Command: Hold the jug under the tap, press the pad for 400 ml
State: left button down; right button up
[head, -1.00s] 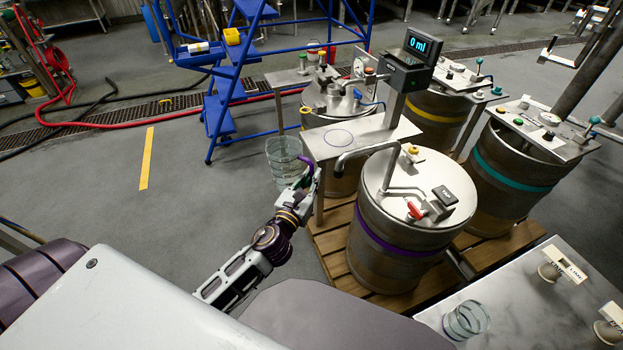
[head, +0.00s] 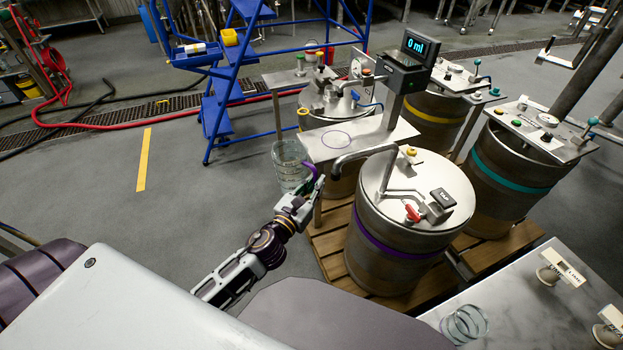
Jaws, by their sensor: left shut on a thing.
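The clear jug (head: 287,172) has a purple handle (head: 308,167) and is held off the left edge of a steel platform. My left gripper (head: 311,183) is shut on the handle; its fingertips are small and partly hidden. The bent tap pipe (head: 352,157) reaches left from the purple-banded keg (head: 398,255), with its end right of the jug. The jug is beside the tap, not beneath it. A black pad (head: 443,198) sits on the keg's lid near a red lever (head: 412,213). The display (head: 416,46) reads 0 ml. My right gripper is out of view.
The steel platform (head: 331,143) with a drawn circle lies between jug and display post. More kegs with yellow (head: 432,113) and teal (head: 511,178) bands stand behind. Another clear vessel (head: 464,324) is on the front right table. Open floor lies left of the jug.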

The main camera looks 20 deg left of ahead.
pick_arm(q)
jog(key=s+d+f+m+g+h, duration=0.2)
jog(key=s+d+m+g+h, duration=0.1)
jog(key=s, duration=0.4)
jog(key=s+d+f+m+g+h, duration=0.3)
jog(key=s+d+m+g+h, duration=0.1)
jog(key=s+h, duration=0.3)
jog(key=s+d+f+m+g+h, duration=0.2)
jog(key=s+d+m+g+h, duration=0.1)
jog(key=s+m, duration=0.3)
jog(key=shift+s+d+f+g+h, duration=0.25)
jog(key=shift+s+d+g+h, duration=0.15)
jog(key=shift+s+g+h, duration=0.65)
jog(key=shift+w+t, duration=0.1)
jog(key=shift+t, duration=0.15)
jog(key=w+a, duration=0.4)
jog(key=w, duration=1)
dwell(0.3)
jog(key=shift+w, duration=0.1)
